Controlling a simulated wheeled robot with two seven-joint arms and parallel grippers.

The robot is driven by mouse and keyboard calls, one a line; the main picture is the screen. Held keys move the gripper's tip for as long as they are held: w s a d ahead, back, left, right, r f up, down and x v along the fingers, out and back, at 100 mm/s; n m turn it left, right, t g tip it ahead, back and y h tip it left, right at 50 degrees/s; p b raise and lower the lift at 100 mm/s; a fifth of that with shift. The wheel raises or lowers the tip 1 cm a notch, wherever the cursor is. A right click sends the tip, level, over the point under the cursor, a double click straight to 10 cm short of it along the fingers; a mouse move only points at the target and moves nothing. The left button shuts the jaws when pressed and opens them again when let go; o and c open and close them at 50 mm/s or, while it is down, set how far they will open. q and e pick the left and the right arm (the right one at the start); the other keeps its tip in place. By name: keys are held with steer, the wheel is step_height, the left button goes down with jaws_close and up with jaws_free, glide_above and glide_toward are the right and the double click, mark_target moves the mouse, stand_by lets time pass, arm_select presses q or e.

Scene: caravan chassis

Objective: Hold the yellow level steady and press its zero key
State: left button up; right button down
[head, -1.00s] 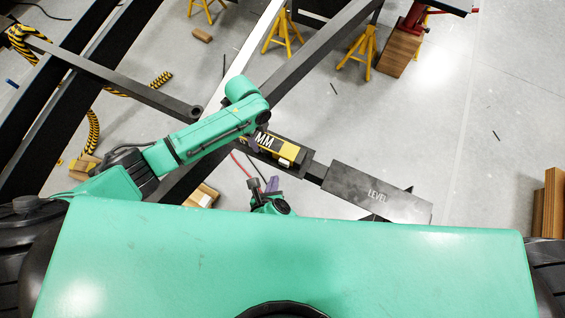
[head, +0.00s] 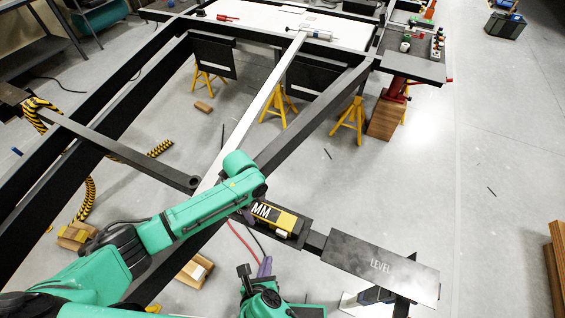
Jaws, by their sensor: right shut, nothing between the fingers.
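The yellow level (head: 286,221) is a yellow-and-black block marked MM, lying on a dark bar in the middle of the head view. A small pale patch shows near its lower right end; I cannot tell whether this is the zero key. My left gripper (head: 244,213) is at the left end of the level, mostly hidden under its green wrist. I cannot see whether its fingers touch or grip the level. My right gripper (head: 265,267) is below the level in the picture, apart from it, with purplish fingers shut and empty.
Yellow stands (head: 349,118) hold the frame. Red and black cables (head: 243,240) hang beside my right gripper.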

arm_select(q)
steer(key=shift+o, duration=0.4)
step_height(320, 180, up, 12)
steer(key=a, duration=0.1)
steer(key=shift+w+a, duration=0.25)
